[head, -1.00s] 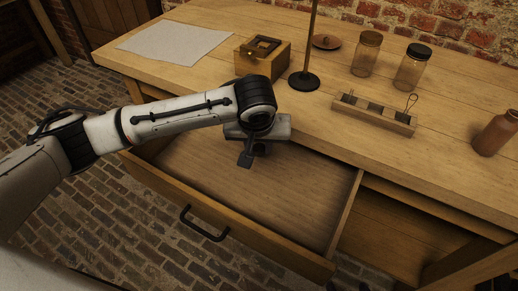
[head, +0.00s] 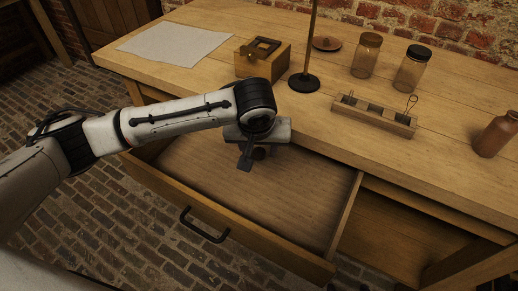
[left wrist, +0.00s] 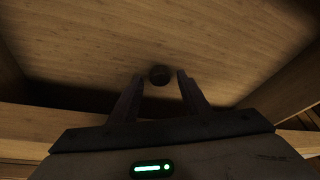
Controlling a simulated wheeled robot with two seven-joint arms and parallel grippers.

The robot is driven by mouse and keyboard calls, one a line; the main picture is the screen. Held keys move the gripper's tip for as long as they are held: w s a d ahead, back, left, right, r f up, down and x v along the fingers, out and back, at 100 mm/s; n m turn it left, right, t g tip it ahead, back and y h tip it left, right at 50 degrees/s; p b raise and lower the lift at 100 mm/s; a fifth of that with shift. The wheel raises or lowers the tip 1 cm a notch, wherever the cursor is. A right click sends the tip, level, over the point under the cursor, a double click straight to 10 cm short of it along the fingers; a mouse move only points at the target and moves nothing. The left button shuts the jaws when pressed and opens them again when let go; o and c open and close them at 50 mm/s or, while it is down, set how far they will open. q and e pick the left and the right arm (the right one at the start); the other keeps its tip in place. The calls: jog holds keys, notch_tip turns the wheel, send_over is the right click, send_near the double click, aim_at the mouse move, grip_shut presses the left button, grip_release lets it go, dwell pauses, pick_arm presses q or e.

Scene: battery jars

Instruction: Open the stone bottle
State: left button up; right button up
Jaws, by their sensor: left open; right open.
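A brown stoneware-looking bottle (head: 495,136) stands upright on the table at the far right. It is partly cut off by the frame edge, and I cannot tell how its mouth is closed. My left gripper (head: 249,158) is inside or just over the open drawer, far to the left of the bottle. In the left wrist view, its two fingers (left wrist: 160,92) are apart. A small dark round thing (left wrist: 159,75) lies on the drawer floor, seen between and beyond the fingertips. My right gripper is not in view.
The drawer (head: 205,207) is pulled out and mostly bare. On the table stand a wooden box (head: 262,65), a stand with a black base (head: 304,81), two glass jars (head: 366,58) (head: 410,72) and a wooden rack (head: 372,117). Paper (head: 173,43) lies at the left.

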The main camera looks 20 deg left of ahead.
pick_arm(q)
jog(key=p+v, duration=0.2)
jog(key=v, duration=0.9)
jog(key=shift+r, duration=0.2)
